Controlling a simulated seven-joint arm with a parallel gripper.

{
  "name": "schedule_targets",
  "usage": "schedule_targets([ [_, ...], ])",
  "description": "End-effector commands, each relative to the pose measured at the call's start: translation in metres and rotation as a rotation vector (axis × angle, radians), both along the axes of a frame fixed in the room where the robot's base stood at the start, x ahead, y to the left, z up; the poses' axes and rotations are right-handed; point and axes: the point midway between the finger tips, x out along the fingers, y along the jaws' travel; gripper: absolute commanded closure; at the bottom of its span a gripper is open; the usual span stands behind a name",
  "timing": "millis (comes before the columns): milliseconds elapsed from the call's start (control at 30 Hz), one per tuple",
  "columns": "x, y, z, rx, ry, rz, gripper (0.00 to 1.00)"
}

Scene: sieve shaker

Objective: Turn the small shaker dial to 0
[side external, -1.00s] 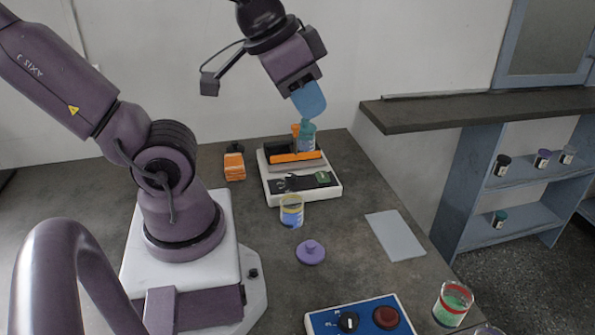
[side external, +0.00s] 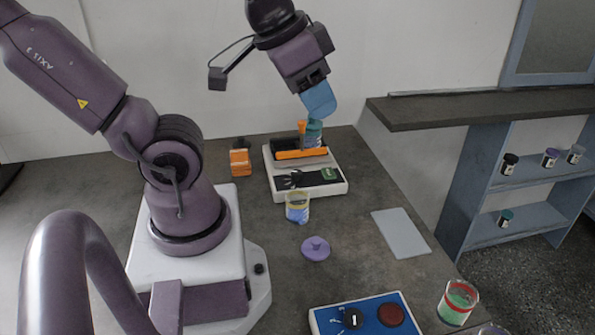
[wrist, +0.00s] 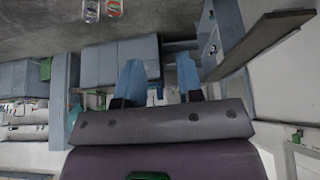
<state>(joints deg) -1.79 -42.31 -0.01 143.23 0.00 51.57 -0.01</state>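A blue control box (side external: 378,311) with a black dial (side external: 352,317) and a dark red button (side external: 391,314) sits at the front edge. The dial has a white pointer mark; its scale is too small to read. A white shaker (side external: 328,189) with an orange bar (side external: 301,154) and a black front panel stands further back; details of that panel are unclear. My gripper (side external: 319,101) has blue fingers and is above the back of the shaker, far from the blue box. In the wrist view my gripper (wrist: 159,80) has its fingers apart with nothing between them.
A teal-topped jar (side external: 313,134) stands at the shaker's back, below my gripper. A yellow-rimmed beaker (side external: 297,208), a purple lidded disc (side external: 316,248), a grey plate (side external: 401,233), and a red-rimmed green jar (side external: 457,303) are on the table.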

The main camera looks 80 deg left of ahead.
Motion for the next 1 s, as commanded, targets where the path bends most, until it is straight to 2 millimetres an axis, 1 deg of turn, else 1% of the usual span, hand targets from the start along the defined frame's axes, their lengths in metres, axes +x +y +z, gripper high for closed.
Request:
schedule_targets([
  [33,0.002,0.009,-0.008,-0.002,0.041,0.046,0.54],
  [67,0.003,0.015,-0.013,-0.005,0.068,0.074,0.47],
  [100,0.006,0.024,-0.019,-0.009,0.106,0.118,0.43],
  [167,0.011,0.041,-0.03,-0.021,0.167,0.191,0.43],
  [233,0.018,0.065,-0.043,-0.033,0.24,0.261,0.43],
  [333,0.025,0.1,-0.064,-0.044,0.328,0.307,0.43],
  [433,0.027,0.138,-0.089,-0.06,0.405,0.311,0.43],
  [533,0.024,0.174,-0.116,-0.078,0.468,0.275,0.43],
  [600,0.02,0.197,-0.135,-0.088,0.498,0.232,0.43],
  [700,0.014,0.224,-0.16,-0.093,0.522,0.14,0.43],
  [800,0.016,0.243,-0.175,-0.061,0.517,0.002,0.43],
  [900,0.025,0.251,-0.172,0.0,0.491,-0.12,0.43],
  [1000,0.028,0.254,-0.171,0.033,0.481,-0.202,0.43],
])
